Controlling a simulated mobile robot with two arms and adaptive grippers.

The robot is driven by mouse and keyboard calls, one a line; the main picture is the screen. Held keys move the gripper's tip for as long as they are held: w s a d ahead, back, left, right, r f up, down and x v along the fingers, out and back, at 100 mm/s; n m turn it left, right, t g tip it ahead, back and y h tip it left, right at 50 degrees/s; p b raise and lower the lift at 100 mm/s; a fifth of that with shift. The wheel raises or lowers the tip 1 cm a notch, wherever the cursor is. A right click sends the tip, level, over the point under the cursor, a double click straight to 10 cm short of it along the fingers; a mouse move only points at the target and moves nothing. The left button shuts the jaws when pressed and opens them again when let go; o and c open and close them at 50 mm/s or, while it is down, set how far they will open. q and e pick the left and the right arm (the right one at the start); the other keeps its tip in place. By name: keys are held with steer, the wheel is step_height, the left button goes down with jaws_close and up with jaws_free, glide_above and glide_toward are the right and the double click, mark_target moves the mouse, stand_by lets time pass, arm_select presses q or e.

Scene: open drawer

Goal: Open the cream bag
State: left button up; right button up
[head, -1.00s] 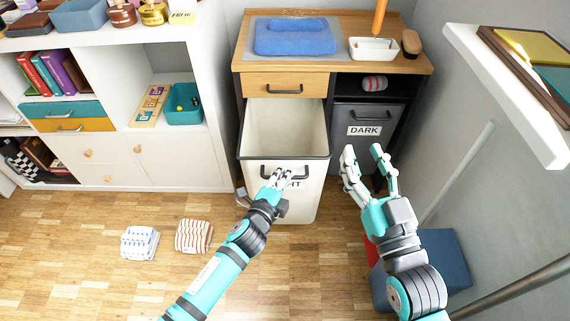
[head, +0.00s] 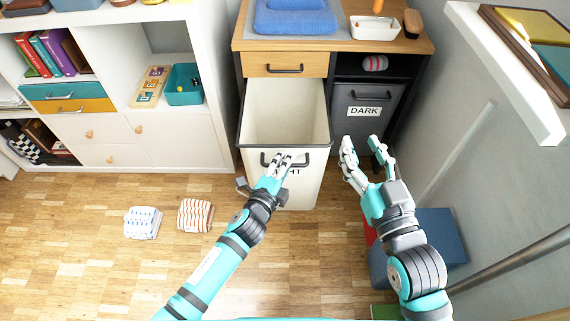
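The cream bag (head: 255,184) is a tall hamper with a dark rim, pulled well out of the cabinet below the wooden drawer. Its open top shows an empty-looking inside. My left gripper (head: 284,158) is at the dark handle (head: 265,160) on its front, with the fingers close together over it, and seems shut on it. The fingers partly hide the handle and the front label, of which "HT" shows. My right gripper (head: 362,146) is open and empty, to the right of the bag and in front of the dark bag (head: 347,128), labelled "DARK", which sits inside the cabinet.
Two folded cloths, one blue-striped (head: 143,223) and one red-striped (head: 195,215), lie on the floor to the left. A blue box (head: 440,236) stands beside my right arm. A white shelf (head: 505,70) juts in at the right.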

arm_select(q)
steer(key=v, duration=1.2)
stand_by(0.3)
